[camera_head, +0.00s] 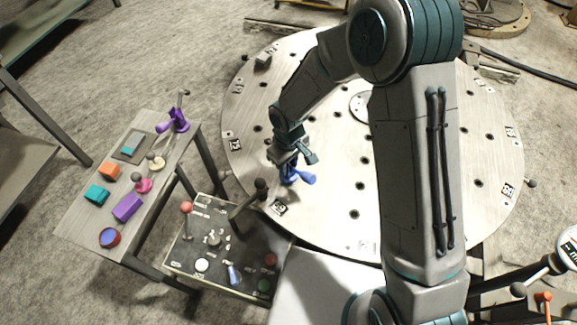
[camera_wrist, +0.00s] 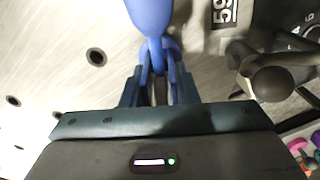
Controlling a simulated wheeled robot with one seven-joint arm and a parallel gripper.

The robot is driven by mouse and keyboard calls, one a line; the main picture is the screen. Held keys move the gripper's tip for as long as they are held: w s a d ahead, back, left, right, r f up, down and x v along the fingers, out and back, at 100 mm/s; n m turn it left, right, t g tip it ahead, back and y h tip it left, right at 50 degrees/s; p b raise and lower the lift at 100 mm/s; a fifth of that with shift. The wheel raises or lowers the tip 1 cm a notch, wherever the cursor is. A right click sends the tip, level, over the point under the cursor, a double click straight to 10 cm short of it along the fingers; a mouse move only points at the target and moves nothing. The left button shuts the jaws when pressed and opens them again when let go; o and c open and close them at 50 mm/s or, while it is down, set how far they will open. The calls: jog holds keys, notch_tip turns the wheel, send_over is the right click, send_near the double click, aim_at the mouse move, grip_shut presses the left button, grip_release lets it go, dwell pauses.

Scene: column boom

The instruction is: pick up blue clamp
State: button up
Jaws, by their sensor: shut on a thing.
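The blue clamp (camera_head: 290,175) is at the near left part of the round metal table (camera_head: 335,215), with a rounded handle sticking out to the right. My gripper (camera_head: 287,160) is right over it, with the jaws shut on its upper part. In the wrist view the blue clamp (camera_wrist: 152,18) shows between the two fingers of my gripper (camera_wrist: 158,92), its rounded blue part reaching to the top edge. Whether the clamp touches the table or is just above it, I cannot tell.
A control panel (camera_head: 183,262) with knobs and levers stands at the table's near left; its black-knobbed lever (camera_head: 260,186) is close to the clamp. A side table (camera_head: 77,222) at left holds a purple clamp (camera_head: 178,119) and several coloured blocks. The round table's middle is mostly clear.

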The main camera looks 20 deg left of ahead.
notch_tip(320, 180, up, 3)
jog(key=shift+f, duration=0.2)
jog(key=w+d+r+b, duration=0.1)
jog(key=d+r, duration=0.5)
jog(key=d, duration=0.5)
jog(key=shift+d+r, duration=0.3)
jog(key=shift+r, duration=0.1)
